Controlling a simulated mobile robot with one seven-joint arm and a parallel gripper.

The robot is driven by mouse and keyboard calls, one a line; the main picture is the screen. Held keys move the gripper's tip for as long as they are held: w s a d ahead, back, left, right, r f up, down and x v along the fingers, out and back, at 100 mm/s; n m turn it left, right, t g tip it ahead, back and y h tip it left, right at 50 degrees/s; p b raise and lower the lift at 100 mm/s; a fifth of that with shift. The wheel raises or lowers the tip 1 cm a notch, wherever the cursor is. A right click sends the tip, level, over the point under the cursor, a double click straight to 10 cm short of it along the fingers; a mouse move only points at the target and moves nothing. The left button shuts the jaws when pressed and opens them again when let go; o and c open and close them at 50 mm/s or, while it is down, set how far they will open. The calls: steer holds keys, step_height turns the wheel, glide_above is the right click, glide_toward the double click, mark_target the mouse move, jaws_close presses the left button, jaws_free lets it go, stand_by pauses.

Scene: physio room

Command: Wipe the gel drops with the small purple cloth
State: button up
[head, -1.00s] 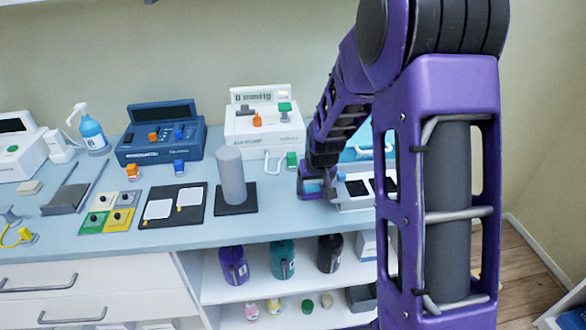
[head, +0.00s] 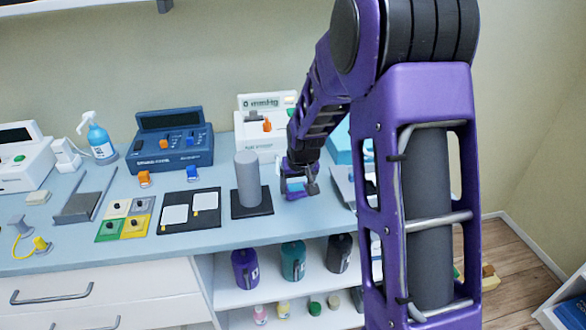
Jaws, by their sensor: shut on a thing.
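My gripper (head: 301,183) is low over the blue worktop (head: 228,232), just right of the grey cylinder on its dark base. It is shut on a small purple piece at its tip, which looks like the purple cloth (head: 294,194). The cloth is close to the worktop surface; I cannot tell whether it touches. The fingers hide part of it. I cannot make out any gel drops; they may be too small to see or hidden by my arm.
The upright grey cylinder (head: 248,178) stands close left of my gripper. A black board with white pads (head: 190,211), colored squares (head: 126,220), a blue device (head: 171,141) and a spray bottle (head: 98,142) are further left. A white device (head: 262,132) stands behind. My arm hides the worktop's right part.

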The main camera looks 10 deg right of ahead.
steer(key=shift+s+d+r, duration=0.1)
steer(key=shift+d+r, duration=0.05)
steer(key=shift+r, duration=0.45)
steer(key=shift+r+p, duration=1.75)
steer(key=shift+r, duration=0.65)
steer(key=shift+f, duration=0.1)
